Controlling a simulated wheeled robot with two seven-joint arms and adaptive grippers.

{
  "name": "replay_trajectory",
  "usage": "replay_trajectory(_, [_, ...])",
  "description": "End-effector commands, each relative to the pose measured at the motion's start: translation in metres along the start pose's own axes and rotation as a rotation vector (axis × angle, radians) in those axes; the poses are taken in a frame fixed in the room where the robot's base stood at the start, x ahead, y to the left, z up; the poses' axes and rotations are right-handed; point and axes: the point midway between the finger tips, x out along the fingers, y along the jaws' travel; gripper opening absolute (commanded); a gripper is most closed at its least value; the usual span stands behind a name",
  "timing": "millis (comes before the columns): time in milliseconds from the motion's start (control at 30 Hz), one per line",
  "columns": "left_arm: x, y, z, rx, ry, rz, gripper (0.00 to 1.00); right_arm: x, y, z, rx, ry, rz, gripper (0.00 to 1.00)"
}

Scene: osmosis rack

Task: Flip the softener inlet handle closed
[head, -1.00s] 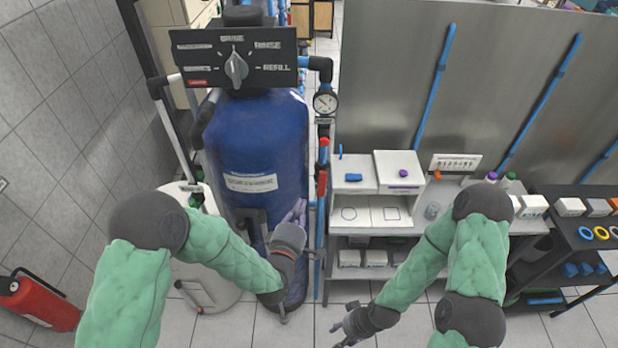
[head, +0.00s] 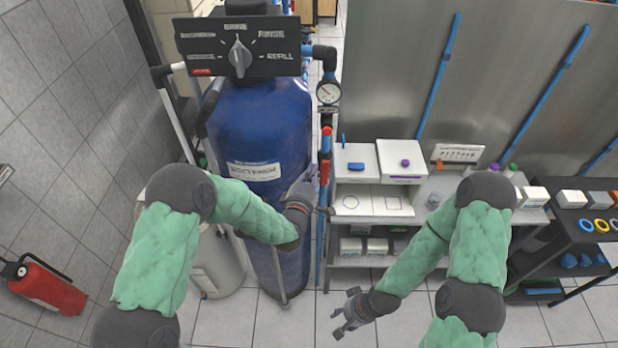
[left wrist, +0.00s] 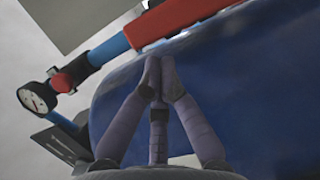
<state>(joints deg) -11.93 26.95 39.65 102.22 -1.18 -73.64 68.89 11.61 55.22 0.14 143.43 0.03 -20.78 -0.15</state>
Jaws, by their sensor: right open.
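The softener is a tall blue tank (head: 262,125) with a black control head on top. A pipe runs down its right side with a red lever-like piece (head: 326,138) below the gauge and a longer red piece lower down. In the left wrist view, a long red piece (left wrist: 172,18) lies along the pipe, beyond the fingertips, and a red knob (left wrist: 62,82) sits near the gauge. I cannot tell for sure which is the inlet handle. My left gripper (head: 311,172) is beside the pipe at the tank's right; its fingertips (left wrist: 160,65) meet, holding nothing visible. My right gripper (head: 338,322) is open and empty, low over the floor.
A pressure gauge (head: 328,92) hangs on the pipe; it also shows in the left wrist view (left wrist: 36,98). A grey shelf unit (head: 372,223) stands close to the right of the pipe. The floor in front is clear.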

Motion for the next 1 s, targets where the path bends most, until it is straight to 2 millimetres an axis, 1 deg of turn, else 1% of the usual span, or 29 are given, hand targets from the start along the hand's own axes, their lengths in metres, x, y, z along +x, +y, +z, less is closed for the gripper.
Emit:
replay_trajectory(100, [0.0029, -0.0006, 0.0001, 0.0, 0.0, -0.001, 0.0, -0.0003, -0.0001, 0.0, 0.0, 0.0, 0.0, 0.45])
replay_trajectory(467, [0.0029, -0.0002, 0.0002, 0.004, 0.0, -0.002, 0.0, 0.0001, 0.0, 0.0, 0.0, 0.0, 0.0, 0.45])
replay_trajectory(1000, [0.004, 0.0035, 0.004, 0.092, 0.0, -0.023, 0.0, 0.0048, 0.0017, -0.0002, 0.0, 0.0, 0.0, 0.45])
